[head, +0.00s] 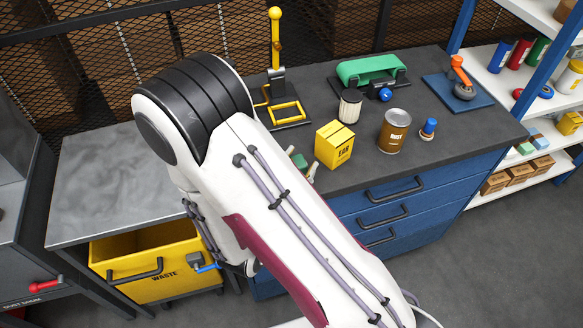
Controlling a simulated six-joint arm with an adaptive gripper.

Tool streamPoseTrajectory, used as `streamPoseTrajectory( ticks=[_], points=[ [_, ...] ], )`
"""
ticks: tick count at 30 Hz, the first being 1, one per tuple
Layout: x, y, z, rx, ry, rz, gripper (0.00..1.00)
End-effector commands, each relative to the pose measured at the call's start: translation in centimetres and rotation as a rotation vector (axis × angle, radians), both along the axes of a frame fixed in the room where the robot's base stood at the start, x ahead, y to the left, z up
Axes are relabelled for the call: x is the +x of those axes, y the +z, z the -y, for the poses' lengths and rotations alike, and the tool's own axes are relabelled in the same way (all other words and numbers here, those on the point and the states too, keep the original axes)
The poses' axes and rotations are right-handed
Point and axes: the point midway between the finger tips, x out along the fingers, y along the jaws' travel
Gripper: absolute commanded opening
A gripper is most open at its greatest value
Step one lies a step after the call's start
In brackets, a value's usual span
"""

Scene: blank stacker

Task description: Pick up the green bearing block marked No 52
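A small green block (299,160) shows on the dark worktop, just past the edge of my arm. Most of it is hidden behind the arm, and no No 52 marking can be read. Small pale pieces (312,171) stick out beside it; they may be fingertips of my gripper, but I cannot tell. The rest of my gripper is hidden behind my arm, so its opening and any contact with the block do not show.
A yellow box (334,145), a brown can (394,131), a ribbed white cylinder (349,106) and a blue knobbed piece (428,129) stand close by. Behind are a yellow lever press (277,80) and a green machine (371,70). A yellow waste bin (150,265) sits lower left.

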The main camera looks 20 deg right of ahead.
Motion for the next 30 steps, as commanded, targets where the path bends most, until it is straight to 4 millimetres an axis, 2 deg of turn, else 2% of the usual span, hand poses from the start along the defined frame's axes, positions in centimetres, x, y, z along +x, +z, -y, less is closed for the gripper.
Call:
streamPoseTrajectory(
  ticks=[1, 2, 19, 30],
  points=[
    [0.0, -0.2, 0.0, 0.003, 0.002, -0.007, 0.04],
    [0.0, -0.3, -0.1, 0.003, 0.002, -0.008, 0.00],
    [0.1, -0.2, -0.2, 0.004, 0.009, -0.011, 0.00],
    [0.1, 1.9, -0.2, 0.004, 0.005, -0.004, 0.00]
  ],
)
